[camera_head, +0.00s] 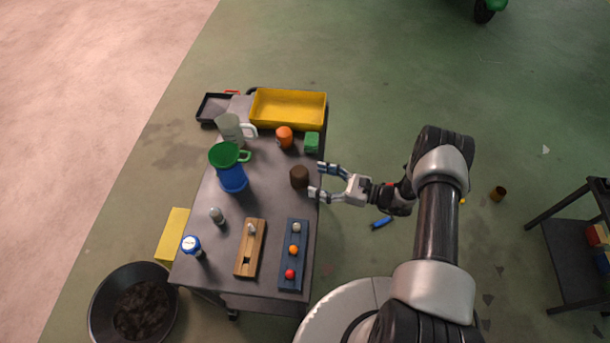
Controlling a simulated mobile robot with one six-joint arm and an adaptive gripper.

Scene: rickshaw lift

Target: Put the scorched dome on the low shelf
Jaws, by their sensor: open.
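A dark brown, rounded object (299,177), which looks like the scorched dome, stands on the grey cart top near its right edge. My gripper (316,180) is open at that edge, with its two fingers pointing left toward the dome. The fingertips are just right of the dome, and I cannot tell whether they touch it. The low shelf appears to be the lower board (566,262) of a dark rack at the right edge of the picture. The rack is partly cut off.
The cart (277,204) also carries a yellow tray (288,124), an orange item (284,135), a green block (312,141), a blue-green jug (231,172) and two peg boards. Coloured blocks (598,240) sit on the rack. A blue piece (381,222) lies on the floor.

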